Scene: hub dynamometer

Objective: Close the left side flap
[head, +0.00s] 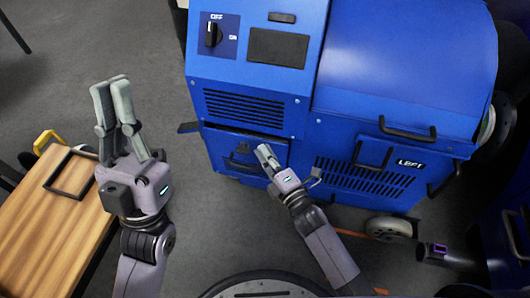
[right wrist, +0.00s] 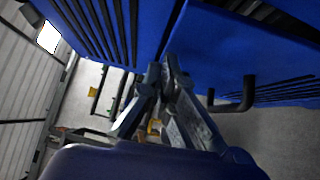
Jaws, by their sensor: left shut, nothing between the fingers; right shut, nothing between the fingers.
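The blue machine (head: 400,60) fills the upper right of the head view. A blue panel lettered LEFT (head: 410,163) is on its lower right, with slots and a black handle (head: 372,155); I cannot tell how far it stands open. In the right wrist view a slotted blue panel (right wrist: 215,50) with a black handle (right wrist: 236,98) is right of the fingers. My right gripper (head: 265,153), also in its wrist view (right wrist: 168,72), is shut and empty, in front of the machine's lower front and left of the LEFT panel. My left gripper (head: 111,84) is shut and empty, raised away from the machine.
A wooden-topped table (head: 50,230) with a black frame (head: 70,175) stands at the lower left. Another black handle (head: 407,130) is above the LEFT panel. A caster (head: 391,228) is below the machine. Grey floor (head: 150,45) is open at the upper left.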

